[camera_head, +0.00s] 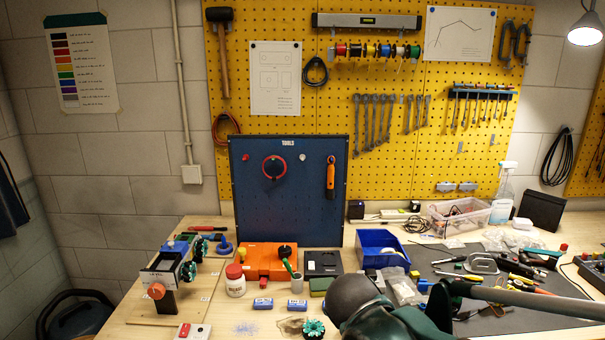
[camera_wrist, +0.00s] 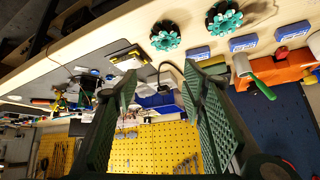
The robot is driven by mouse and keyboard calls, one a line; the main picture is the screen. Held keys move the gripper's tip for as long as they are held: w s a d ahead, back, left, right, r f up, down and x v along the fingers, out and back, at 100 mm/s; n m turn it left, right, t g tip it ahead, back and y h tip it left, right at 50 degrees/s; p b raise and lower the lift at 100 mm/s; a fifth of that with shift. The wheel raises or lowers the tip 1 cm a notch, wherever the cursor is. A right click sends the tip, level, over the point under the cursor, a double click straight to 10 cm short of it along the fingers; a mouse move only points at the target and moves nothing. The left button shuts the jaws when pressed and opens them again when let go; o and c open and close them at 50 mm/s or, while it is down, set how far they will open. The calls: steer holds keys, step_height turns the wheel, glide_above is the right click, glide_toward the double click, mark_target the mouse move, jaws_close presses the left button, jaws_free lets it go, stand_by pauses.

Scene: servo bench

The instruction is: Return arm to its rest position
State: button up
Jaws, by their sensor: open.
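My gripper (camera_wrist: 160,76) shows in the wrist view with its two dark green ridged fingers spread wide apart. Nothing is held between them. The view past the fingers is turned over, with the bench at the top and the yellow pegboard (camera_wrist: 155,150) at the bottom. In the head view my arm crosses the lower right, over the front of the bench (camera_head: 225,318); I cannot make out the fingers there.
Two green wheels (camera_wrist: 165,36) lie near the bench edge, beside small blue boxes (camera_wrist: 243,43). Tools clutter the grey mat (camera_head: 480,322). A blue tool panel (camera_head: 290,215) stands behind.

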steer(key=s+d+n+y, duration=0.2)
steer(key=s+d+n, duration=0.3)
steer(key=s, duration=0.8)
steer(key=shift+d+g+y, duration=0.3)
steer(key=shift+d, duration=1.25)
steer(key=shift+r, duration=0.1)
